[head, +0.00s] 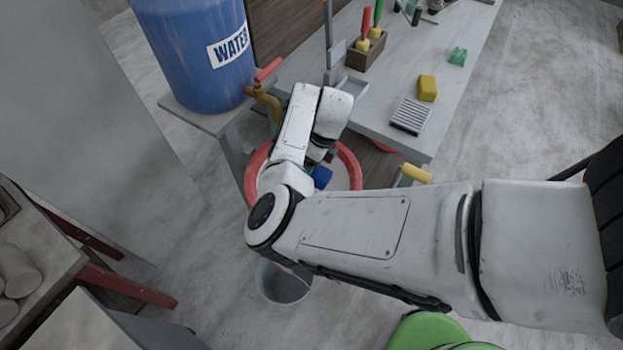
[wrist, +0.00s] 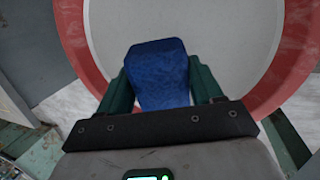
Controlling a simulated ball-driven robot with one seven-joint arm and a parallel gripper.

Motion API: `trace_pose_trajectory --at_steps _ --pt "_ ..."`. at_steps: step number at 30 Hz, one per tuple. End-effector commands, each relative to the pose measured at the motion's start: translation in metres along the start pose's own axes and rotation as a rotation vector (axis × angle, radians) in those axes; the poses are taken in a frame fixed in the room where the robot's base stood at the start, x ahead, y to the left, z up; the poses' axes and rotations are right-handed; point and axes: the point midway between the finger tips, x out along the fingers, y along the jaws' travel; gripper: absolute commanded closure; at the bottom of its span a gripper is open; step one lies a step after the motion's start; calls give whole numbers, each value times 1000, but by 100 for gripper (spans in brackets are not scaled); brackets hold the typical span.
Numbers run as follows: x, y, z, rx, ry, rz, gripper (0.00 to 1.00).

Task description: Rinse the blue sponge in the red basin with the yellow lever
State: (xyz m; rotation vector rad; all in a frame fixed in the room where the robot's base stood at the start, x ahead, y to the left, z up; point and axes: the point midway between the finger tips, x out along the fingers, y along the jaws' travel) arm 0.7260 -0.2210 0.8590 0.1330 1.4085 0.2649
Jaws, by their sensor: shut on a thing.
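The blue sponge (head: 322,177) is in my gripper over the red basin. In the wrist view the sponge (wrist: 158,75) sits between the two dark green fingers of my gripper (wrist: 160,82), which is shut on it. The basin has a red rim (head: 352,166) and a pale inside; its rim also shows in the wrist view (wrist: 72,35). I cannot tell how high the sponge is above the basin's bottom. The yellow lever (head: 416,173) is on a greenish mount, right of the basin. My arm hides part of the basin and most of the gripper in the head view.
A blue water barrel (head: 195,50) with a brass tap (head: 262,97) and red handle stands behind the basin. The table (head: 390,75) holds a yellow block (head: 427,88) and a ridged grey dish (head: 411,116). A grey bucket (head: 283,282) stands in front on the floor.

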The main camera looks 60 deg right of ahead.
Motion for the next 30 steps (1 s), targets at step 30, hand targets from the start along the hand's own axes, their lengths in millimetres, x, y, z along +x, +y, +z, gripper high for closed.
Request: trace_pose_trajectory --at_steps 30 --pt "-44 12 8 0 0 0 59"
